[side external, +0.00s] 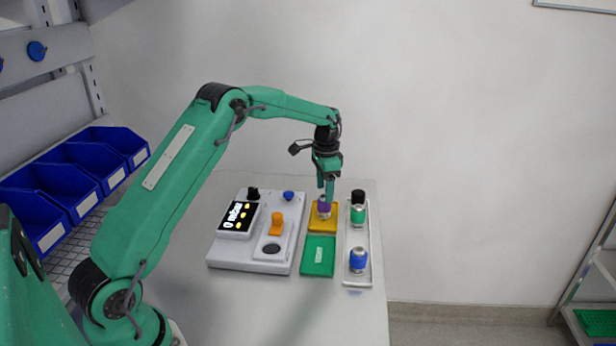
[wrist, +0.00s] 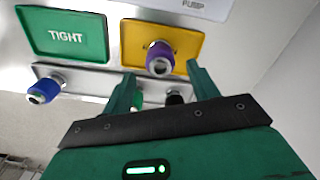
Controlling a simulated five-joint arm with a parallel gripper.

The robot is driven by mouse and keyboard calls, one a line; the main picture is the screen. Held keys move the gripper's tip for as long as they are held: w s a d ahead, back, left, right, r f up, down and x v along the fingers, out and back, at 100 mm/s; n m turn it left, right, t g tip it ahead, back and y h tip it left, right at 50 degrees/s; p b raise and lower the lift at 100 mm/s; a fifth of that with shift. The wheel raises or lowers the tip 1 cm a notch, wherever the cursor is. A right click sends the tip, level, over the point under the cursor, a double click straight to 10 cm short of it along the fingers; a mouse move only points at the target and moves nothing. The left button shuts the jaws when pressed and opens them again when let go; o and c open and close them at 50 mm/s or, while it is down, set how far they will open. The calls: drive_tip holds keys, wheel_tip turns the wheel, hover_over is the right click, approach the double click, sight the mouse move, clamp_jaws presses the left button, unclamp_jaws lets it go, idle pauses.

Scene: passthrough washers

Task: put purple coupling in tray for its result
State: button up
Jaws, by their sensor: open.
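The purple coupling (side external: 324,208) stands upright on the yellow tray (side external: 322,225). It also shows in the wrist view (wrist: 160,58), on the yellow tray (wrist: 133,44). My gripper (side external: 325,190) points down at the coupling, its fingers at the coupling's top. In the wrist view my gripper (wrist: 161,72) is open, one fingertip to each side of the coupling, with a gap on both sides. The green tray (side external: 318,243), in front of the yellow one, is empty and reads TIGHT in the wrist view (wrist: 65,30). Any label on the yellow tray cannot be read.
A grey test unit (side external: 236,258) with a lit display (side external: 239,216) and an orange handle (side external: 277,224) stands left. The front table is clear.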

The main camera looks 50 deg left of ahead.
wheel_tip(320, 180, up, 7)
idle(0.4)
drive_tip(key=shift+r, duration=0.1)
idle(0.4)
drive_tip(key=s+d+r+n+t, duration=0.1)
drive_tip(key=s+d+r, duration=0.4)
drive_tip(key=s+r, duration=0.25)
drive_tip(key=s+d+r+n+t, duration=0.1)
drive_tip(key=s+d+r+t, duration=0.1)
drive_tip(key=s+d+r, duration=0.5)
drive_tip(key=s+d+f+n+t, duration=0.1)
drive_tip(key=s+f, duration=0.1)
drive_tip(key=s, duration=0.8)
drive_tip(key=s+d+f+n+t, duration=0.1)
drive_tip(key=s+d+f, duration=0.1)
drive_tip(key=s, duration=0.8)
drive_tip(key=shift+s+f+n+t, duration=0.15)
drive_tip(key=shift+f+n+t, duration=0.15)
drive_tip(key=shift+f, duration=0.15)
drive_tip(key=shift+d, duration=0.1)
